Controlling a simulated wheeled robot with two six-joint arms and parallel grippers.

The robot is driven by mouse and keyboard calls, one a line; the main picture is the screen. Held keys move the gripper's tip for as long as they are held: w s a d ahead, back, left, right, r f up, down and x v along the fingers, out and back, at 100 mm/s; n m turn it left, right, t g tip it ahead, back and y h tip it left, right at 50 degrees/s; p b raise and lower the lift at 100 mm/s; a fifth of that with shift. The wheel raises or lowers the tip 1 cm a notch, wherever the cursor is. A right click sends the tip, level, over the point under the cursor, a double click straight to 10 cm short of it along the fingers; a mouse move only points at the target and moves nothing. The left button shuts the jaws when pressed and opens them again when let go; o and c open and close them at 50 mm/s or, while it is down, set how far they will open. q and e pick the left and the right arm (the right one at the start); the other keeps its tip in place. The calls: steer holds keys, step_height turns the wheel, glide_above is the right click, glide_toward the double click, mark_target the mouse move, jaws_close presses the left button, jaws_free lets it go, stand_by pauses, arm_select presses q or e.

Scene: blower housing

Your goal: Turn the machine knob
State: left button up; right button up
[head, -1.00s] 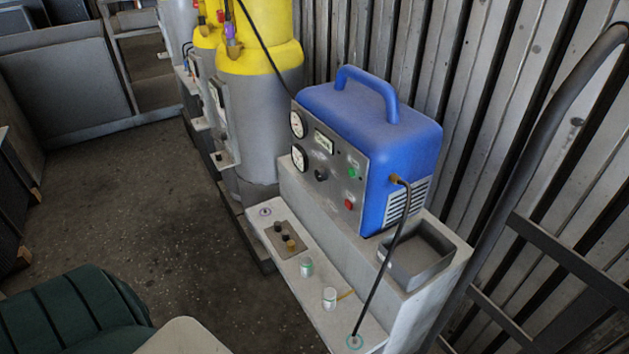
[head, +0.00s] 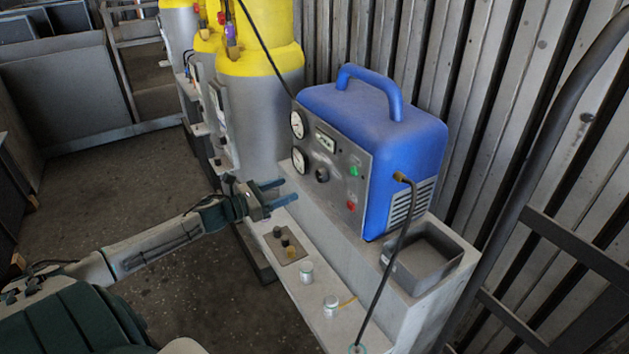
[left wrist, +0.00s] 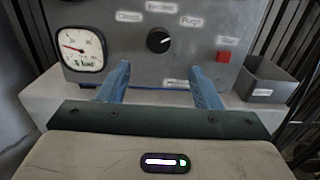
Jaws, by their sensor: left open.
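The blue machine (head: 392,135) stands on a pale ledge with its grey front panel facing left. Its black round knob (head: 321,174) sits on that panel; in the left wrist view the knob (left wrist: 159,40) has a white pointer mark and labels around it. My left gripper (head: 283,192) is open and empty, left of the panel and apart from the knob. In the left wrist view its two blue fingers (left wrist: 161,84) are spread, with the knob beyond and between them. My right gripper is not seen.
Two gauges are on the panel, one showing as a gauge (left wrist: 82,50) in the wrist view. A red button (head: 351,206) is right of the knob. Jars (head: 331,306), a small plate of knobs (head: 288,247) and a grey tray (head: 424,262) sit on the ledges. A black hose hangs in front.

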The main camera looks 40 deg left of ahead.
mark_target(318, 177)
arm_select(q)
steer(key=p+x, duration=0.3)
steer(key=x, duration=0.5)
steer(key=shift+w+r+p, duration=0.15)
steer(key=shift+w+p, duration=0.15)
steer(key=shift+w, duration=0.05)
steer(key=shift+w+d+f+p, duration=0.2)
steer(key=shift+w+d+p, duration=0.15)
steer(key=shift+w, duration=0.4)
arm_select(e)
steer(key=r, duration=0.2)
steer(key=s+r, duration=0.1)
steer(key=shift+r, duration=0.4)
arm_select(q)
steer(key=c, duration=1)
